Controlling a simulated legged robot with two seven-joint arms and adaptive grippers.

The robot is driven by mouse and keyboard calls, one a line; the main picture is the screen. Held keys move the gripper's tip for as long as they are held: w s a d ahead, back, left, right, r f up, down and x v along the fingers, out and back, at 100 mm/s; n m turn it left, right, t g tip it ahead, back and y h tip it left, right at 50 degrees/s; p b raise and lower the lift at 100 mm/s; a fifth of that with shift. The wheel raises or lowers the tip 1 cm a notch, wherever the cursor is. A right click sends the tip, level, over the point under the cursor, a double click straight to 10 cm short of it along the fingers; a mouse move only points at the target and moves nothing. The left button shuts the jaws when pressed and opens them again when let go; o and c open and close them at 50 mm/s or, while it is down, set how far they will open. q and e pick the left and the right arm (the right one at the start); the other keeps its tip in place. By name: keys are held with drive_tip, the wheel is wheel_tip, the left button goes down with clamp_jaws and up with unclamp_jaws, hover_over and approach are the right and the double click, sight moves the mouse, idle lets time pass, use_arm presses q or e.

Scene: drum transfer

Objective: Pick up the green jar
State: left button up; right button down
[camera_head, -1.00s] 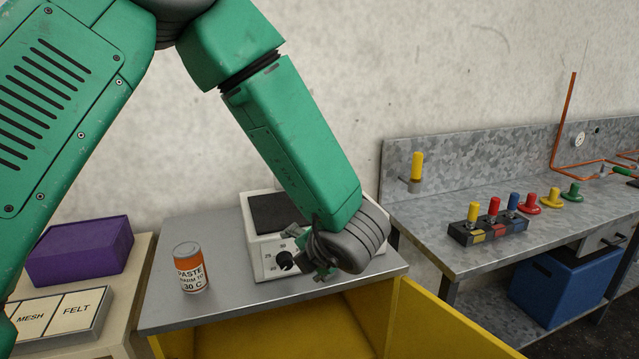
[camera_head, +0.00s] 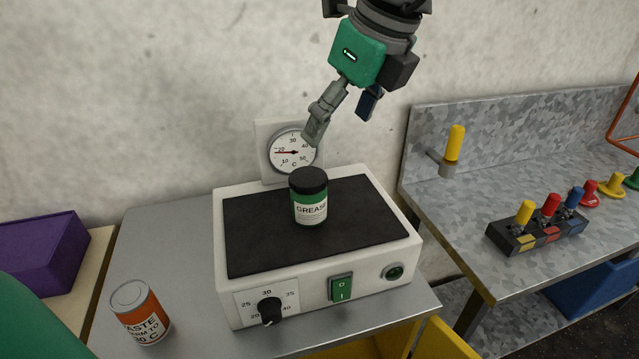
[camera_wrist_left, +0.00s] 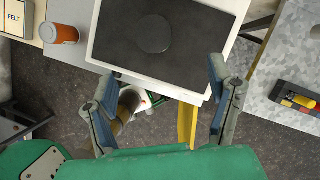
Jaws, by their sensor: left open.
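The green jar (camera_head: 310,202), labelled GREASE with a black lid, stands upright on the dark top of the white hotplate (camera_head: 378,258). In the left wrist view a dark round shape, which looks like the jar's lid (camera_wrist_left: 155,33), shows on the dark plate. My left gripper (camera_head: 338,128) is open and empty, above and a little right of the jar in the head view, not touching it. In the left wrist view its spread fingers (camera_wrist_left: 158,92) lie below the jar's spot. My right gripper is not in view.
An orange paste jar (camera_head: 140,316) stands left of the hotplate on the grey table (camera_head: 165,235). A dial gauge (camera_head: 292,152) rises behind the plate. A purple box (camera_head: 40,250) is at the left. A metal bench (camera_head: 440,220) with coloured handles is at the right.

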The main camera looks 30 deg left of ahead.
sight(313, 178)
use_arm(q)
drive_tip(key=x, duration=0.4)
drive_tip(key=a+x, duration=0.1)
drive_tip(key=x, duration=0.3)
drive_tip(key=shift+s+a, duration=0.1)
drive_tip(key=shift+a, duration=0.05)
drive_tip(key=shift+f, duration=0.4)
wheel_tip(313, 178, down, 4)
drive_tip(key=shift+s+a+f, duration=0.1)
drive_tip(key=shift+a, duration=0.05)
drive_tip(key=shift+a+f, duration=0.2)
drive_tip(key=shift+a, duration=0.35)
drive_tip(key=c, duration=1.1)
drive_tip(key=shift+d, duration=0.25)
drive_tip(key=shift+c, duration=0.6)
